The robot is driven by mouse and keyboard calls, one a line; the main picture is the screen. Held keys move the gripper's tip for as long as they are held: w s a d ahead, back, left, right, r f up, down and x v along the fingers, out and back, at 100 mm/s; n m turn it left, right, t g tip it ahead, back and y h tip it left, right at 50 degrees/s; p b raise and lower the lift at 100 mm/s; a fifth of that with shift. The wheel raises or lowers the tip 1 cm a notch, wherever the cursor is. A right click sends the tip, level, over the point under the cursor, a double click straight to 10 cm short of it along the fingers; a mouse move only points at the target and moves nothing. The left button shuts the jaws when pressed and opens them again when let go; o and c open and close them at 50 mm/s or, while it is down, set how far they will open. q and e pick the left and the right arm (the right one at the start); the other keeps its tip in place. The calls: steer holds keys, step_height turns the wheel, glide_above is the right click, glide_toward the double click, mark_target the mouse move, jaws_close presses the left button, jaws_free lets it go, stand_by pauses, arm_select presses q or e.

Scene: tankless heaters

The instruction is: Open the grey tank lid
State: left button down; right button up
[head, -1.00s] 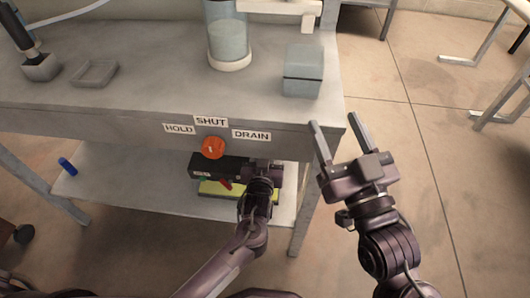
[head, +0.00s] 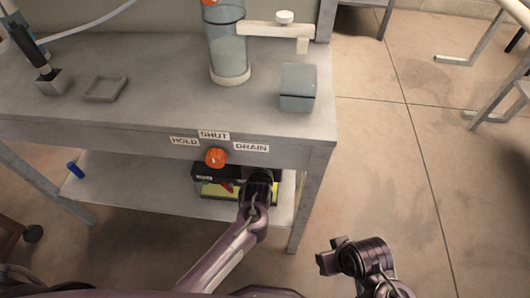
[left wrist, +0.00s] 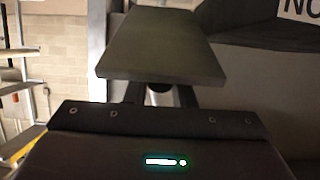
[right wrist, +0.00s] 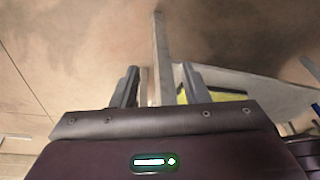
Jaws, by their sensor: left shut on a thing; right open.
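A small grey box (head: 298,82), with a paler top and a seam, stands on the bench at its right end and looks closed. I cannot tell whether it is the grey tank. My left gripper (head: 259,176) is low in front of the lower shelf, its fingers hidden in the head view. In the left wrist view a flat grey slab (left wrist: 155,45) lies just beyond the left fingers (left wrist: 161,92), which are shut on a small dark rounded part below it. My right gripper (right wrist: 158,86) is open and empty, low right of the bench.
An orange knob (head: 215,157) sits on the bench front under the SHUT label (head: 214,135). A black and yellow box (head: 213,190) lies on the lower shelf, partly behind my left arm. A clear cylinder (head: 228,50) and a shallow tray (head: 105,89) stand on the bench.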

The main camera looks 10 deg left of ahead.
arm_select(q)
steer(key=shift+w+r+p, duration=0.45)
steer(key=shift+w+r, duration=0.1)
arm_select(e)
steer(key=shift+s+d+r+g, duration=0.25)
steer(key=shift+s+d+g, duration=0.05)
steer(key=shift+d, duration=0.3)
arm_select(q)
steer(key=shift+w+r, duration=0.15)
arm_select(e)
steer(key=shift+d+h, duration=0.15)
steer(key=shift+h, duration=0.15)
